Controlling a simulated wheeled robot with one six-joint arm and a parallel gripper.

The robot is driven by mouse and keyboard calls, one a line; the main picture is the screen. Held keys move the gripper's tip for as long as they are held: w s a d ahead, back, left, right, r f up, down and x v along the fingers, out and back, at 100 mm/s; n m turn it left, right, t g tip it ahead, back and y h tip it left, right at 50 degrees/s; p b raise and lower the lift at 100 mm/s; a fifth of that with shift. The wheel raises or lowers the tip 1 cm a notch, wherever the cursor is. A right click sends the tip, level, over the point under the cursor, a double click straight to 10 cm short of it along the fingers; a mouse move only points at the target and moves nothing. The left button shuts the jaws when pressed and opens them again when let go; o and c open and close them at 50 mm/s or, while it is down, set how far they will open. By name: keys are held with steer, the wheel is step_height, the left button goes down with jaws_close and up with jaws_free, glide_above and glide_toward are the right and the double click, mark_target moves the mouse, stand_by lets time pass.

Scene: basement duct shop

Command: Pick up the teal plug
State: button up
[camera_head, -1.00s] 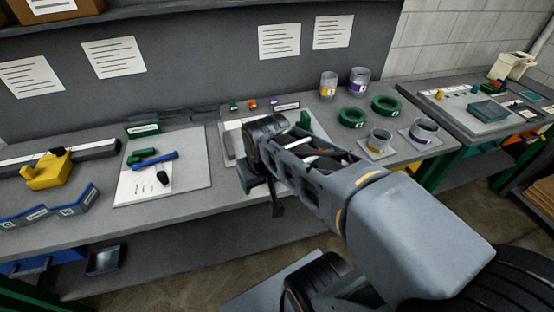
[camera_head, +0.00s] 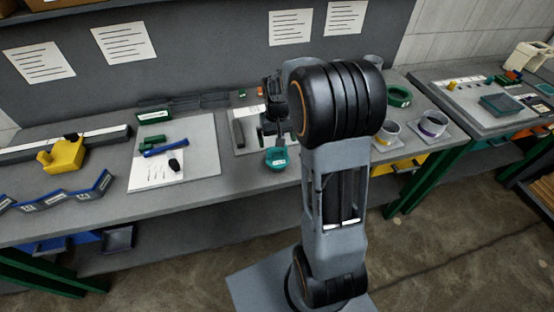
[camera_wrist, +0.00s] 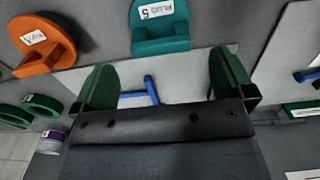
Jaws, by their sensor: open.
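The teal plug (camera_wrist: 160,28) shows at the top middle of the wrist view, with a white label reading "PLUG 5" on it. In the head view a teal piece (camera_head: 277,160), which looks like the same plug, is near the bench's front edge, just below my gripper (camera_head: 268,128). In the wrist view my gripper (camera_wrist: 165,84) is open, its two green-faced fingers wide apart. The plug is beyond the fingertips, not between them. A blue T-shaped piece (camera_wrist: 152,90) shows in the gap, apart from the fingers.
An orange plug (camera_wrist: 46,45) lies left of the teal one in the wrist view. Green rings (camera_wrist: 42,104) and a purple-banded cup (camera_wrist: 50,142) are farther left. In the head view, a board (camera_head: 200,165) with green and blue tools is to the left. Bare bench lies between.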

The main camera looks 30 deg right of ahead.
mark_target(278, 153)
steer(key=shift+s+f+p, duration=0.1)
steer(key=shift+f+p, duration=0.55)
steer(key=shift+f, duration=3.15)
steer(key=shift+c, duration=0.4)
steer(key=c, duration=0.9)
